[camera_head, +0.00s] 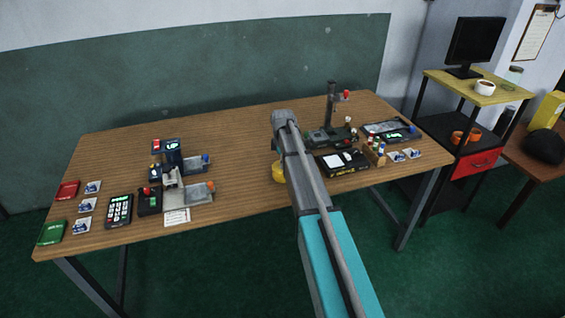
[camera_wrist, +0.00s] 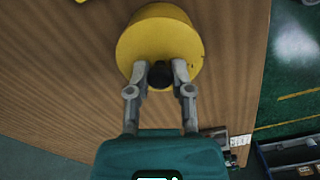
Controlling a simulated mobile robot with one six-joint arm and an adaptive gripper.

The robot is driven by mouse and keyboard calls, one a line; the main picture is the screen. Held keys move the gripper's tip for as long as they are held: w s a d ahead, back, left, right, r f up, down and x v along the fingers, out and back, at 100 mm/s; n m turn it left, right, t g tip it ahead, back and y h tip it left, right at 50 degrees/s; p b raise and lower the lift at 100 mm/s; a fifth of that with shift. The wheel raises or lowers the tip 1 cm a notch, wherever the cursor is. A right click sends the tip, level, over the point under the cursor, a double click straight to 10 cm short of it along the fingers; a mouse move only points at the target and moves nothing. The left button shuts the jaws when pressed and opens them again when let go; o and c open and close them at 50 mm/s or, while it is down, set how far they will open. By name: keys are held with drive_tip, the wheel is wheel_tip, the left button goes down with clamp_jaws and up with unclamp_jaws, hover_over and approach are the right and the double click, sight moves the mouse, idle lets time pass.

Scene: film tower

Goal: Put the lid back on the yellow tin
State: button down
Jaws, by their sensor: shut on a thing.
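My gripper (camera_wrist: 160,76) is shut on the black knob (camera_wrist: 180,71) of a round yellow lid (camera_wrist: 150,48) in the wrist view. A yellow rim or wall shows behind the lid's face. I cannot tell whether the lid rests on a tin or hangs free. A second bit of yellow (camera_wrist: 81,1) is cut off by the top edge. In the head view a yellow round thing (camera_head: 277,172) shows beside my arm, mostly hidden by it. I cannot tell there whether it is the tin or the lid; the fingers are hidden.
The wooden table (camera_head: 235,135) has a bare middle. A drill-press-like stand (camera_head: 331,105) and a black tray (camera_head: 342,162) stand right of my arm. A blue-and-grey device (camera_head: 172,165), a keypad (camera_head: 119,210) and red and green boxes lie left. A shelf (camera_head: 480,85) stands beyond the right end.

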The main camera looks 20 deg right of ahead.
drive_tip(key=shift+c, duration=2.2)
unclamp_jaws()
drive_tip(key=o, duration=0.4)
drive_tip(key=shift+o, duration=0.2)
drive_tip(key=shift+r, duration=0.1)
drive_tip(key=shift+r+p, duration=3.4)
drive_tip(key=shift+p, duration=0.15)
clamp_jaws()
